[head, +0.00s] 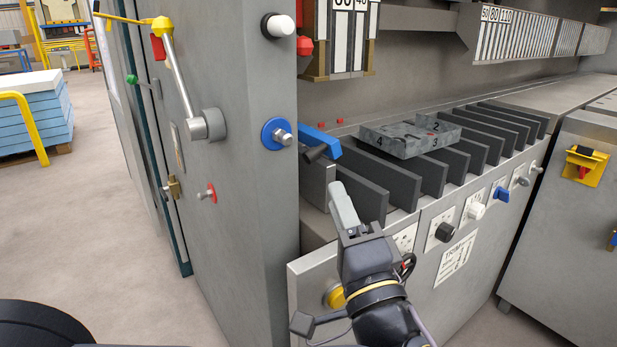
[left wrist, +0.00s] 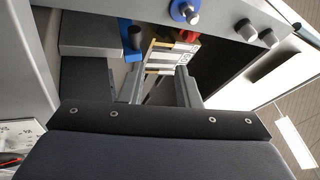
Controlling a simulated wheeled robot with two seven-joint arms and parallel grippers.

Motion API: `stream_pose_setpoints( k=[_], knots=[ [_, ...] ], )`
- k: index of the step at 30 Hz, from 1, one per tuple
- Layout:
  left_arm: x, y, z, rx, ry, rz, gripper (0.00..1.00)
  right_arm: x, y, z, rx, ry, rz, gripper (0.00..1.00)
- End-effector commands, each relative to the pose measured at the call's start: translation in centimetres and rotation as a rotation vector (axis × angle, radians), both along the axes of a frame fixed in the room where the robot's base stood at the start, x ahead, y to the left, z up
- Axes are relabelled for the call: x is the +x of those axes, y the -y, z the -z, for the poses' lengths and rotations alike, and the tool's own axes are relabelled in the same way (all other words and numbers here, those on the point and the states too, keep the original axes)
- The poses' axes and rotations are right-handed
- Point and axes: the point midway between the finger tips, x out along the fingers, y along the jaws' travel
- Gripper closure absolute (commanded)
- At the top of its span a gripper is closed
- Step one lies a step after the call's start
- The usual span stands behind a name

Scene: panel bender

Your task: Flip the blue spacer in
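The blue spacer (head: 321,142) is a blue bar with a dark round knob, beside the grey cabinet's right edge, at the left end of the row of dark plates. It slants down to the right in the head view. In the left wrist view the blue spacer (left wrist: 125,60) shows as a blue strip beyond the fingers, with the dark knob next to it. My left gripper (head: 340,190) is below the spacer and apart from it, its fingers pointing up. In the left wrist view its two fingers (left wrist: 162,78) stand apart with nothing between them. My right gripper is not in view.
A grey numbered block (head: 408,139) lies on the row of dark plates (head: 413,172). A blue disc with a metal knob (head: 274,134) sticks out of the cabinet just left of the spacer. Several knobs line the front panel (head: 465,235). Open floor (head: 100,230) lies at left.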

Motion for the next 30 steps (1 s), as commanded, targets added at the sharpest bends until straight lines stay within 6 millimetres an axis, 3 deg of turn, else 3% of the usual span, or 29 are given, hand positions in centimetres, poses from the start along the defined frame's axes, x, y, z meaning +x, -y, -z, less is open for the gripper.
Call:
stream_pose_setpoints(
  k=[5, 18, 24, 30],
  knots=[
    [2.4, -0.9, 0.0, 0.0, -0.001, -0.008, 0.7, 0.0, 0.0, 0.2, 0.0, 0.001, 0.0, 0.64],
    [11.2, -3.7, 0.0, 0.001, -0.003, -0.007, 0.7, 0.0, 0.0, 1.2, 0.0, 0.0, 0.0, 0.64],
    [13.3, -4.3, -0.9, 0.0, -0.004, -0.005, 0.7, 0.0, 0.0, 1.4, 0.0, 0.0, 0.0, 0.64],
    [13.9, -4.4, -1.2, 0.001, -0.005, -0.004, 0.7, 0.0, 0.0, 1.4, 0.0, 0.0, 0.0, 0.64]
  ],
)
